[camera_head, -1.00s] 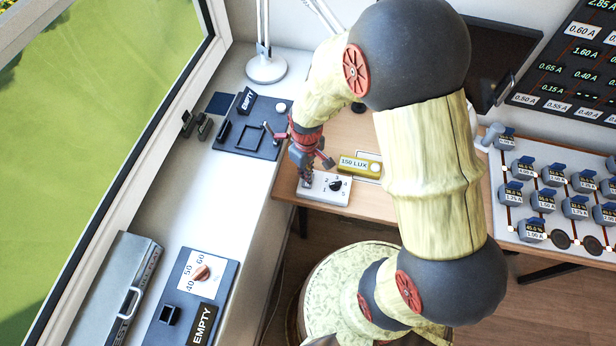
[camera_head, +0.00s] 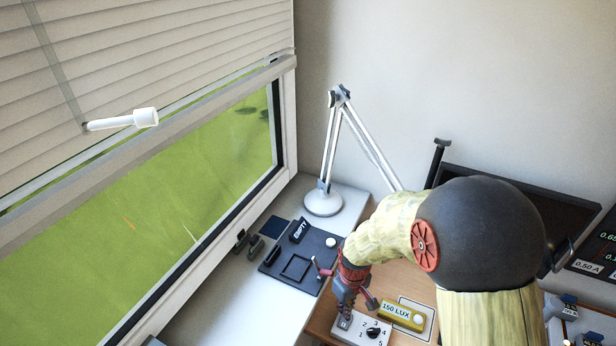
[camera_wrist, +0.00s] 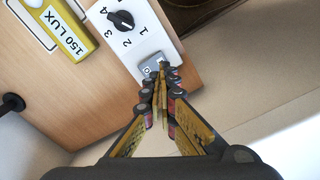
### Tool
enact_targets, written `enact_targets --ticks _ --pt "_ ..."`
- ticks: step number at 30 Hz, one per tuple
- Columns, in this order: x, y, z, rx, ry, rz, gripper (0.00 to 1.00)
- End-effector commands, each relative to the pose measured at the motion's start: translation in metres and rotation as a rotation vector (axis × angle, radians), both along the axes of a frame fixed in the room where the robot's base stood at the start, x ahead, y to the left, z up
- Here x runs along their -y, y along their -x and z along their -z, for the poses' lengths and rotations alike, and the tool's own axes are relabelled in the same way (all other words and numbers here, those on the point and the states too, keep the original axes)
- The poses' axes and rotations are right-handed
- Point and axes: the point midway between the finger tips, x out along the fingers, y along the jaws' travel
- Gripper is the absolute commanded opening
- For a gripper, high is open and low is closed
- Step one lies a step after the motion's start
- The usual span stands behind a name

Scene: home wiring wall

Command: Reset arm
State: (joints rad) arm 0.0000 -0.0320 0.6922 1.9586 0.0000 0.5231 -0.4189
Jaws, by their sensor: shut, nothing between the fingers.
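My gripper (camera_head: 345,318) is shut and empty, low over the left end of a white switch box (camera_head: 347,336) on the wooden desk. In the wrist view my gripper (camera_wrist: 161,68) has its closed fingertips at a small grey switch (camera_wrist: 151,68) on the white box (camera_wrist: 147,35). I cannot tell whether the tips touch it. A black rotary knob (camera_head: 373,332) with numbers around it is on the same box; it also shows in the wrist view (camera_wrist: 122,19).
A yellow 150 LUX meter (camera_head: 402,316) lies beside the box. A dark tray marked EMPTY (camera_head: 318,245) and a white lamp (camera_head: 323,203) stand on the white sill (camera_head: 235,298). A blind (camera_head: 150,60) with a white wand (camera_head: 125,120) hangs at the window. A dark monitor (camera_head: 520,200) is behind my arm.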

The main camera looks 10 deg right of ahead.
Motion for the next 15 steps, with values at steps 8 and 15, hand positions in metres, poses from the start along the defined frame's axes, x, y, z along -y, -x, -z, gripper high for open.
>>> enact_targets --ticks 8,15 --pt "0.000 0.022 0.003 -0.064 0.003 0.088 0.00" --pt "0.000 0.064 -0.062 -0.096 0.012 0.251 0.00"
